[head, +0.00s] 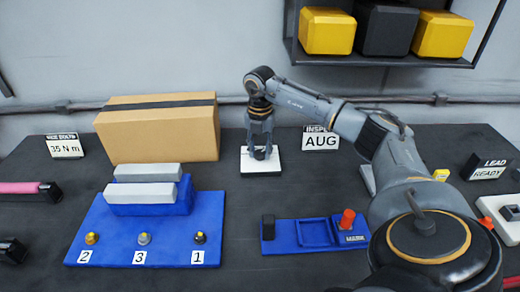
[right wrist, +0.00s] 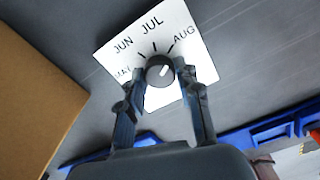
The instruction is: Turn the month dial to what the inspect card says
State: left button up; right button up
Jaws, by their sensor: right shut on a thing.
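The inspect card (head: 320,139) stands at the back of the bench and reads AUG. The month dial is a white plate (head: 246,168) with a dark round knob (right wrist: 160,72). In the right wrist view its plate (right wrist: 185,30) shows MAY, JUN, JUL and AUG around the knob. The knob's short white mark points up and right, toward the AUG side; I cannot tell if it lines up exactly. My right gripper (head: 260,153) reaches down over the plate, its fingers shut on the knob from both sides. My left gripper is not in view.
A cardboard box (head: 158,132) stands left of the dial. A blue stand (head: 150,232) with several numbered knobs is at front left, and a blue tray (head: 290,234) with a red peg (head: 347,219) in front. A shelf with bins (head: 327,31) hangs above.

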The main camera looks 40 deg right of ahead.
aim_at(260, 152)
jog(key=shift+d+r, duration=0.1)
jog(key=shift+r, duration=0.05)
jog(key=o, duration=1.2)
jog(key=shift+c, duration=0.2)
notch_tip(260, 152, up, 12)
